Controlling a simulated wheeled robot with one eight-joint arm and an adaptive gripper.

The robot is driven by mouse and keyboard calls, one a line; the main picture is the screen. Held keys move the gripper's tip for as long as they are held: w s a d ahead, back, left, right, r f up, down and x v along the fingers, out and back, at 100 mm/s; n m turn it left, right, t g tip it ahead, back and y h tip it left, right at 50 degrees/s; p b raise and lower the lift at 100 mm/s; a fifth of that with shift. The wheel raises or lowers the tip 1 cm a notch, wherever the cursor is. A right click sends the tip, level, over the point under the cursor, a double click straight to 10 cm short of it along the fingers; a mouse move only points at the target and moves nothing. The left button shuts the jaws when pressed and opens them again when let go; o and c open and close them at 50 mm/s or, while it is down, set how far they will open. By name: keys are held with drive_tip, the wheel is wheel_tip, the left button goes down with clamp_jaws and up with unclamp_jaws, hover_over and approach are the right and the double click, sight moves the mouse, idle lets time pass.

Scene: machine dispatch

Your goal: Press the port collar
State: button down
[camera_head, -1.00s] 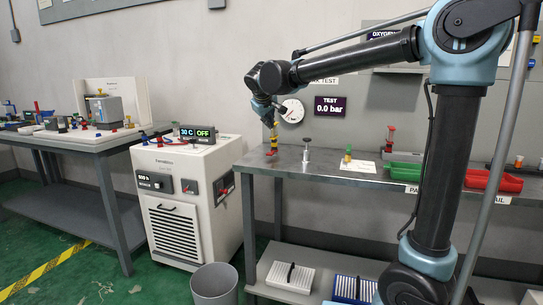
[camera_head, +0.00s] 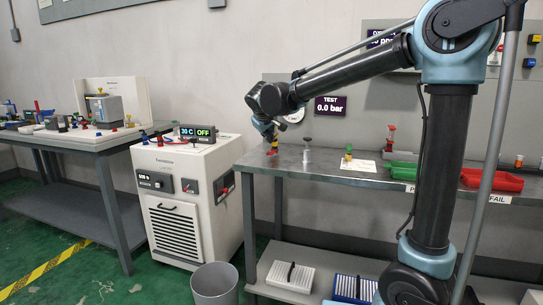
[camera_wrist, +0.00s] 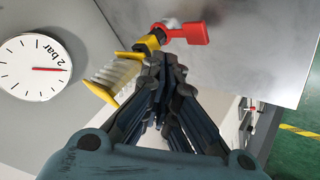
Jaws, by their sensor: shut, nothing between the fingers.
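The test port stands at the left end of the steel bench, with a red part (camera_head: 272,151) low on it. In the wrist view I see its red lever (camera_wrist: 192,33), a yellow and black collar piece (camera_wrist: 150,41) and a clear ribbed cylinder (camera_wrist: 115,75) between yellow flanges. I cannot tell for sure which yellow part is the port collar. My gripper (camera_head: 270,138) is over the port, pointing down. In the wrist view my gripper (camera_wrist: 165,62) is shut and empty, its tips close to the yellow parts. Contact is not clear.
A round gauge (camera_wrist: 35,68) is on the wall beside the port. The display (camera_head: 330,106) reads 0.0 bar. On the bench (camera_head: 315,170) stand a dark-topped post (camera_head: 307,153), a green and yellow piece (camera_head: 348,153), a green tray (camera_head: 403,171) and a red tray (camera_head: 490,180).

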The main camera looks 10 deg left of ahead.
sight(268, 153)
drive_tip(key=shift+f, duration=1.3)
drive_tip(key=shift+f, duration=0.15)
idle(0.5)
drive_tip(key=shift+f, duration=0.2)
drive_tip(key=shift+f, duration=0.85)
idle(1.2)
drive_tip(key=shift+r, duration=1.25)
drive_tip(key=shift+r, duration=0.15)
drive_tip(key=shift+r, duration=2.35)
drive_tip(key=shift+s, duration=0.15)
